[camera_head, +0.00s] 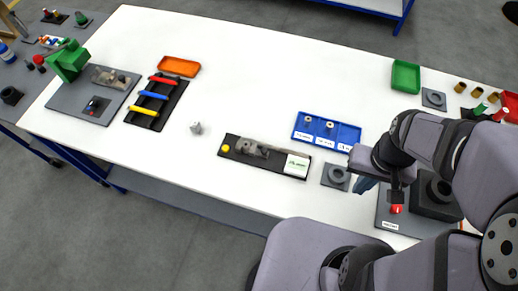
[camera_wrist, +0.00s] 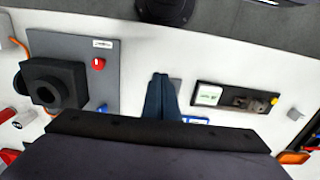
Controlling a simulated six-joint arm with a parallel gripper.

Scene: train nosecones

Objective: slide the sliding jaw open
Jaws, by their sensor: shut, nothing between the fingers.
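I cannot tell exactly which piece slides. In the wrist view the same plate (camera_wrist: 228,87) shows right of the fingers, with the grey part (camera_wrist: 246,101) and yellow knob (camera_wrist: 274,101). My gripper (camera_head: 362,187) is shut and empty, to the right of the plate and apart from it. Its blue fingers also show in the wrist view (camera_wrist: 160,95).
A grey square holder with a round ring (camera_head: 337,176) lies between plate and gripper. A blue tray (camera_head: 348,132) with small parts is behind.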

